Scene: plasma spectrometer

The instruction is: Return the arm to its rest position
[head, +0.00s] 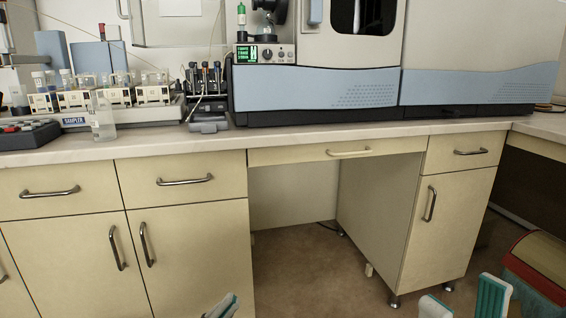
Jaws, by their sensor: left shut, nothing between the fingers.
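My right gripper (464,304) is at the bottom right, with two white and teal fingers standing apart. It is open and nothing shows between the fingers. Both grippers are low in the picture, below the counter top (300,142). The rest of both arms is out of view.
The counter carries a sampler with vial racks (102,97), a clear bottle (103,118), a dark keypad (25,134) and the large spectrometer (320,88). Cabinets with bar handles (184,180) front it. An open knee space shows floor (310,265).

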